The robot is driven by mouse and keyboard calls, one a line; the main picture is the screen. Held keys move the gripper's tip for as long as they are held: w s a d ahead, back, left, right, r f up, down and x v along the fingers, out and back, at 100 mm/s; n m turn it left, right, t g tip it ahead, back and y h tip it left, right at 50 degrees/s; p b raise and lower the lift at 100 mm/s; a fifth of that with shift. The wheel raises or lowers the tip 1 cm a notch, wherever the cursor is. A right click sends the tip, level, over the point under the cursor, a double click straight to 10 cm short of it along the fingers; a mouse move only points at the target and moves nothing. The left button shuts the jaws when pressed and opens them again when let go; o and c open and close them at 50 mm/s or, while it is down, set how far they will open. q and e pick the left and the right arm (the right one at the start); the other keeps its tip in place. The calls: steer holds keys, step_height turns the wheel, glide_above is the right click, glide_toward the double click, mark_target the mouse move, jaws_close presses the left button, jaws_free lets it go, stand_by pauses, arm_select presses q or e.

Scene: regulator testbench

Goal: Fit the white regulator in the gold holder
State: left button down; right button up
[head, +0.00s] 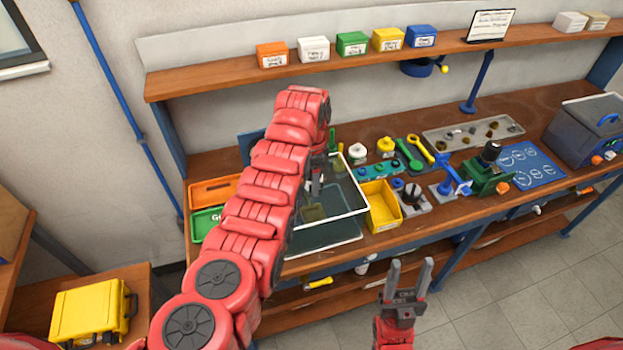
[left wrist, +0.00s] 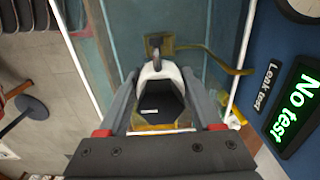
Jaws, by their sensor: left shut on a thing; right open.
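The white regulator (left wrist: 158,72), with a dark, flat-sided body, sits between the fingers of my left gripper (left wrist: 160,85) in the left wrist view. My left gripper is shut on it. The gold holder (left wrist: 220,60) shows just beyond the regulator, over the water tank, with a bent arm to the right. Whether the regulator touches the holder I cannot tell. In the head view my left arm hides most of the gripper and the regulator at the tank (head: 362,208). My right gripper (head: 408,272) is open and empty, in front of the bench.
A yellow bin (head: 380,207) stands right of the tank. Orange (head: 213,190) and green (head: 205,223) trays lie to its left. Tools and a green vise (head: 490,178) occupy the bench to the right. A "No test" display (left wrist: 296,110) is beside the tank.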

arm_select(q)
steer(key=shift+f+b, duration=4.15)
steer(key=shift+f, duration=0.1)
stand_by(3.8)
